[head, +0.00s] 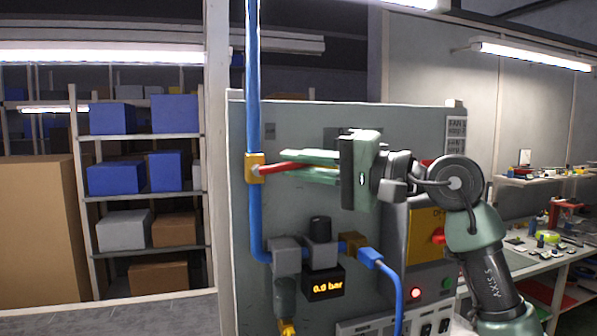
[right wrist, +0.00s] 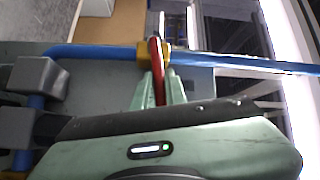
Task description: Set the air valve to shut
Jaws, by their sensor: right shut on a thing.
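The air valve has a yellow body (head: 255,167) on a vertical blue pipe (head: 253,90). Its red lever (head: 274,170) points to the right, across the pipe, tilted slightly upward. My right gripper (head: 290,164) is shut on the red lever, and its fingers hide part of it. The right wrist view shows the fingers (right wrist: 157,90) on both sides of the red lever (right wrist: 155,55), close to the yellow valve body (right wrist: 153,52). A display (head: 327,288) below reads 0.0 bar. My left gripper is not in view.
The grey panel (head: 300,120) stands behind the valve. A black knob (head: 320,229), grey fittings and a blue hose (head: 391,282) sit below my gripper. A yellow plate with a red switch (head: 438,236) is at the right. Shelves with blue boxes (head: 117,178) stand at the left.

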